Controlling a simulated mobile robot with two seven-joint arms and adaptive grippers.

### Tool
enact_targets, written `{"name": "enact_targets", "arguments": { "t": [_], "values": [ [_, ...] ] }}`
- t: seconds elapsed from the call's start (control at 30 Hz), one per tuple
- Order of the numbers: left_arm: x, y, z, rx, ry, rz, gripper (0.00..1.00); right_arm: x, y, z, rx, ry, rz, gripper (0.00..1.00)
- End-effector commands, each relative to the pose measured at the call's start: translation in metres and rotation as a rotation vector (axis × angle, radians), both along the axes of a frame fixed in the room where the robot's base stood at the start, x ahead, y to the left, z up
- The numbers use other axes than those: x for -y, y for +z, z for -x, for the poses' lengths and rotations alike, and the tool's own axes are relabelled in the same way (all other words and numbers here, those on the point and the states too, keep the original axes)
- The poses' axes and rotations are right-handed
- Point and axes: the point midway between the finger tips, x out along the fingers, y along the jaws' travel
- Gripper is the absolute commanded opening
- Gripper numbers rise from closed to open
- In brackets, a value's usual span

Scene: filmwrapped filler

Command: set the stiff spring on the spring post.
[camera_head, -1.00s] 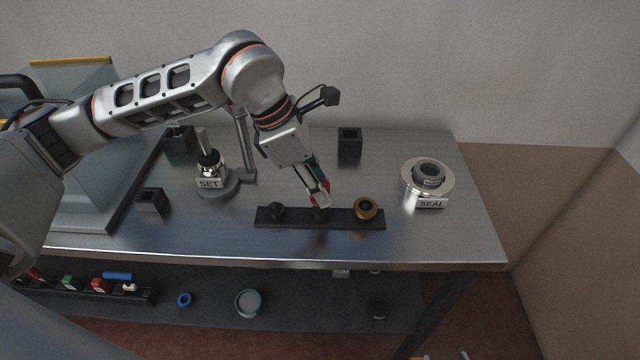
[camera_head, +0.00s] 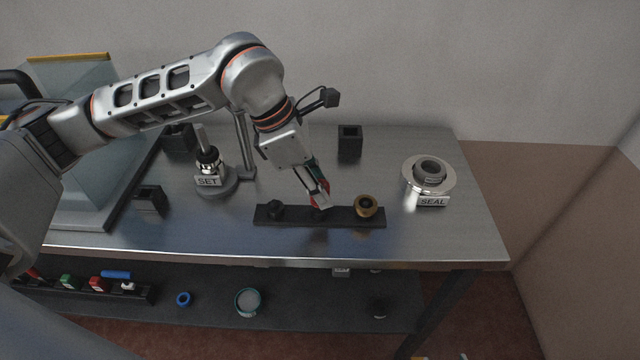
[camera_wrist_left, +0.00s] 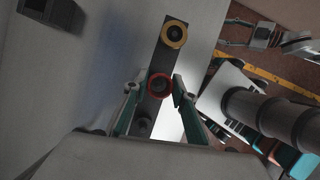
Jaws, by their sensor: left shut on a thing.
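My left gripper (camera_head: 320,205) is at the middle of a black rack (camera_head: 298,218), its fingers pointing down. The left wrist view shows its green fingers on either side of a red ring-shaped part (camera_wrist_left: 159,85), and it is shut on this part. The part looks like the stiff spring, seen end-on; its lower end is hidden. A brass ring-shaped part (camera_head: 367,206) and a small black part (camera_head: 276,209) sit on the rack either side. An upright metal post (camera_head: 203,140) stands at the SET sign; I cannot tell whether it is the spring post. My right gripper (camera_wrist_left: 236,34) hangs off the table, fingers apart.
A round metal SEAL fixture (camera_head: 430,175) stands at the right. Black square holders stand at the back (camera_head: 349,142) and at the left (camera_head: 150,200). A clear-panelled case (camera_head: 75,150) fills the left end. The table between rack and SEAL fixture is clear.

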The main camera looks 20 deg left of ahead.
Motion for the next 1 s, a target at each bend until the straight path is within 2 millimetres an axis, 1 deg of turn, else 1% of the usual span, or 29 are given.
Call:
{"name": "enact_targets", "arguments": {
  "t": [0.73, 0.77, 0.8, 0.83, 1.0],
  "values": [
    [0.0, -0.018, 0.0, -0.001, 0.0, 0.0, 0.05, 0.0, -0.014, 0.004, -0.011, 0.0, 0.0, 0.5],
    [0.0, -0.017, 0.0, -0.001, 0.0, 0.0, 0.31, 0.0, -0.014, 0.004, -0.01, 0.0, 0.0, 0.5],
    [0.0, -0.017, 0.0, 0.0, 0.0, 0.0, 0.42, 0.0, -0.013, 0.004, -0.01, 0.0, 0.0, 0.5],
    [0.0, -0.017, 0.0, 0.0, 0.0, 0.0, 0.46, 0.0, -0.013, 0.004, -0.01, 0.0, 0.0, 0.5],
    [0.0, -0.017, 0.0, 0.0, 0.0, 0.0, 0.46, 0.0, -0.013, 0.004, -0.01, 0.0, 0.0, 0.5]
  ]
}}
